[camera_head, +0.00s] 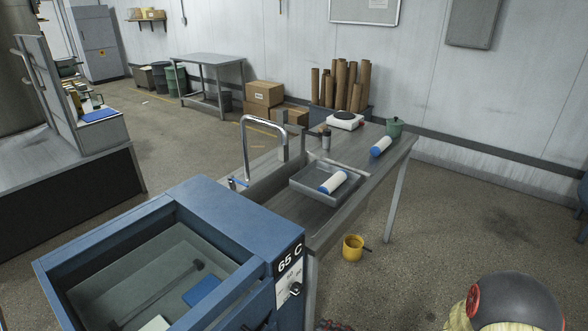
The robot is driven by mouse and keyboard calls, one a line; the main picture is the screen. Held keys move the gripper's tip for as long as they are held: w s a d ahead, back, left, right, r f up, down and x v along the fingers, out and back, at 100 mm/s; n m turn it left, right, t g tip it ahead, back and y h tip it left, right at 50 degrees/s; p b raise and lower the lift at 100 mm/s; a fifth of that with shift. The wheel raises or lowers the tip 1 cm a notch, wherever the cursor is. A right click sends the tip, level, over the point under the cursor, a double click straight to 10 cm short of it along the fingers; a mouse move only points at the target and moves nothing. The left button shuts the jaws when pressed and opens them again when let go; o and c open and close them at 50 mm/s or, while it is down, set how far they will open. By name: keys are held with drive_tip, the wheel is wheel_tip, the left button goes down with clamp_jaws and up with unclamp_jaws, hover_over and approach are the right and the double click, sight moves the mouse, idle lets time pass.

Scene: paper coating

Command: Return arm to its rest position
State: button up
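My gripper is not in view, so I cannot see whether it is open or shut. A rounded dark link with a red cap, which looks like part of my arm (515,300), shows at the bottom right corner. A blue bath marked 65 C (200,205) stands at the bottom left with its top open. Inside it are a long dark tool (160,293), a blue flat piece (202,291) and a pale piece (155,323).
A yellow mug (353,248) is on the floor. Floor right of the table is mostly clear.

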drive_tip(key=s+d+r+n+g+h, duration=0.1)
drive_tip(key=s+r+g+h, duration=0.2)
drive_tip(key=s+g, duration=0.3)
drive_tip(key=s+d+r+n+g+h, duration=0.1)
drive_tip(key=s+r+g+h, duration=0.15)
drive_tip(key=s, duration=0.45)
drive_tip(key=s+d+r+n+t+h+p, duration=0.1)
drive_tip(key=d+r+n+t+h, duration=0.1)
drive_tip(key=d+r+h, duration=0.45)
drive_tip(key=s+d+r+n+t+h+p, duration=0.1)
drive_tip(key=d+r+n+h, duration=0.15)
drive_tip(key=r, duration=0.65)
wheel_tip(320, 180, up, 11)
drive_tip(key=a+n+t+p, duration=0.1)
drive_tip(key=n+t, duration=0.1)
drive_tip(key=t, duration=0.1)
drive_tip(key=shift+a+t, duration=0.2)
drive_tip(key=shift+t, duration=0.15)
